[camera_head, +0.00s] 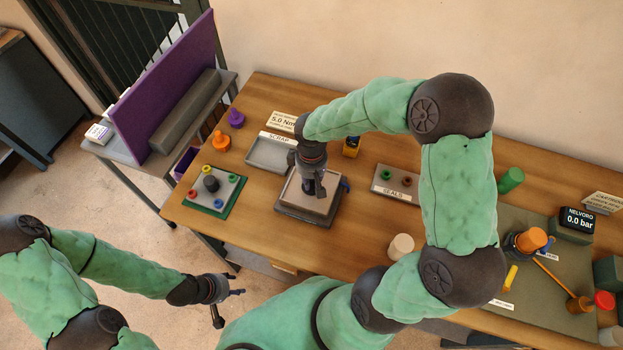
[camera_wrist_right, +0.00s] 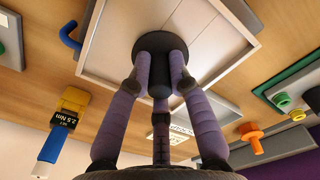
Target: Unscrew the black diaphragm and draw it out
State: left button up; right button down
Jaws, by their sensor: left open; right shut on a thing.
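My right gripper (camera_head: 312,185) is over a grey block with a pale square top (camera_head: 293,202). In the right wrist view, my right gripper (camera_wrist_right: 160,75) has its purple fingers shut around the stem of a black part with a round flange (camera_wrist_right: 160,42), which looks like the black diaphragm. Its flange lies against or just above the pale top (camera_wrist_right: 212,22); I cannot tell whether it touches. The head view mostly hides the part behind the gripper. My left gripper (camera_head: 226,297) is open and empty, in front of the table's near edge.
Behind are a grey scrap tray (camera_head: 268,156) and an orange knobbed part (camera_head: 220,141). A blue hook (camera_wrist_right: 70,35) is beside the block.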

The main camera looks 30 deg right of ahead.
jog(key=shift+n, duration=0.7)
jog(key=shift+p, duration=0.35)
jog(key=c, duration=1.1)
grip_release()
jog(key=shift+n, duration=0.3)
jog(key=shift+o, duration=0.2)
notch_tip(320, 180, up, 12)
